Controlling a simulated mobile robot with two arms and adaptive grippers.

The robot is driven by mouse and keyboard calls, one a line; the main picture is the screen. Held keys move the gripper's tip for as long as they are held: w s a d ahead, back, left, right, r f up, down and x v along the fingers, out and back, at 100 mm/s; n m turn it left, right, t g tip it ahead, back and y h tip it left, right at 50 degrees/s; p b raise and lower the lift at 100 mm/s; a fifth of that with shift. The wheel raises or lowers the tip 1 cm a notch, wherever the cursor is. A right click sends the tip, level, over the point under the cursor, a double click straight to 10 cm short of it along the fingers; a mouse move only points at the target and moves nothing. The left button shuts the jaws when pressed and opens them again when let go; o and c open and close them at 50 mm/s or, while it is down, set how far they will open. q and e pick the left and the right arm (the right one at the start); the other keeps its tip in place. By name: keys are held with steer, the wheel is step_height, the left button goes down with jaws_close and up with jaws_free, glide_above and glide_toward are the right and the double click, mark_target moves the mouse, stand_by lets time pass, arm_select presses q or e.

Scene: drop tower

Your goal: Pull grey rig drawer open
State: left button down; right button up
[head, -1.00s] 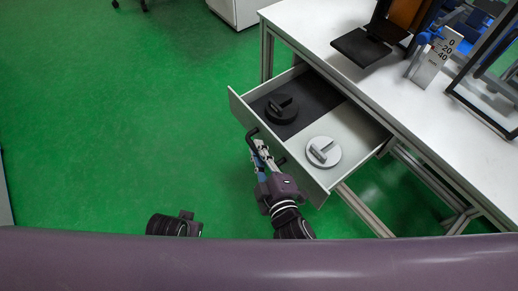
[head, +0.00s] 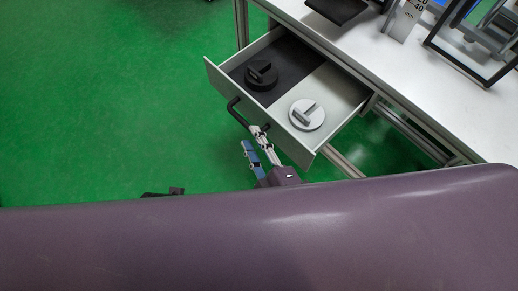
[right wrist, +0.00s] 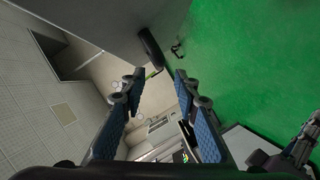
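The grey rig drawer (head: 312,159) stands pulled out from under the white bench in the head view. Its dark bar handle (head: 237,115) is on the front and also shows in the right wrist view (right wrist: 151,46). My right gripper (head: 257,146) is open beside the right end of the handle, fingers spread with nothing between them. In the right wrist view its blue-padded fingers (right wrist: 157,88) are apart, and the handle lies beyond their tips. My left arm shows only as a dark piece (head: 165,192) in the head view; its fingers cannot be made out.
The drawer holds a black disc weight (head: 261,75) on a dark section and a grey disc weight (head: 306,114) on a light section. The white bench (head: 385,65) carries a black frame and a scale marker (head: 402,22). Green floor at left is clear.

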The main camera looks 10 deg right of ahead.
steer(key=shift+v, duration=1.9)
